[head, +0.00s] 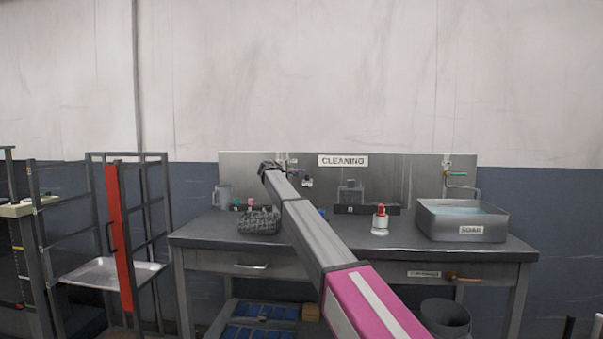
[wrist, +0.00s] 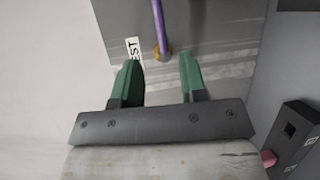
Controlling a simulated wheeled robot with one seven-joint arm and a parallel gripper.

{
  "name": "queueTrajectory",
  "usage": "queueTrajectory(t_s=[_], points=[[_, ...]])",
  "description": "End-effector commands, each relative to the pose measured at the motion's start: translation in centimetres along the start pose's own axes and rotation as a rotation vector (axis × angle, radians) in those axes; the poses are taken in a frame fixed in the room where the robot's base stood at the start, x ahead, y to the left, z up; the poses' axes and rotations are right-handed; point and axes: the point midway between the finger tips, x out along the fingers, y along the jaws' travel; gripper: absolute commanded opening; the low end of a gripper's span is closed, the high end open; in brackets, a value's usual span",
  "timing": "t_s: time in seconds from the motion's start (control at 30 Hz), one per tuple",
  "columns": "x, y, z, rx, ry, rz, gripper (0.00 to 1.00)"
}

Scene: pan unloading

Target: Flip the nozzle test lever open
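The purple lever (wrist: 158,25) shows in the wrist view as a thin rod against the grey back panel, with a brass-coloured end (wrist: 163,52) beside a partly hidden label ending in "EST". My gripper (wrist: 159,68) has two green fingers spread apart with nothing between them. The lever's brass end lies just beyond the gap between the fingertips; I see no contact. In the head view, my gripper (head: 269,168) is at the left part of the cleaning panel, near small wall fittings (head: 307,182). The lever is too small there to make out surely.
The cleaning bench (head: 205,233) holds a wire basket (head: 258,222), a red-topped bottle (head: 380,221) and a soak basin (head: 462,222). A rack with a red upright panel (head: 119,240) stands at left. A dark box (wrist: 296,140) is at the wrist view's lower right.

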Motion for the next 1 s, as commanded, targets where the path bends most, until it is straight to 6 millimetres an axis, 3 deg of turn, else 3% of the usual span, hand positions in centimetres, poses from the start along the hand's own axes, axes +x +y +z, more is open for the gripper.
queueTrajectory(t_s=[0.17,0.63,1.0], points=[[1.7,0.1,-0.1,0.000,-0.001,0.000,0.39],[9.4,0.0,-0.1,0.000,0.001,0.001,0.39],[10.5,0.0,0.0,0.000,0.003,0.001,0.39]])
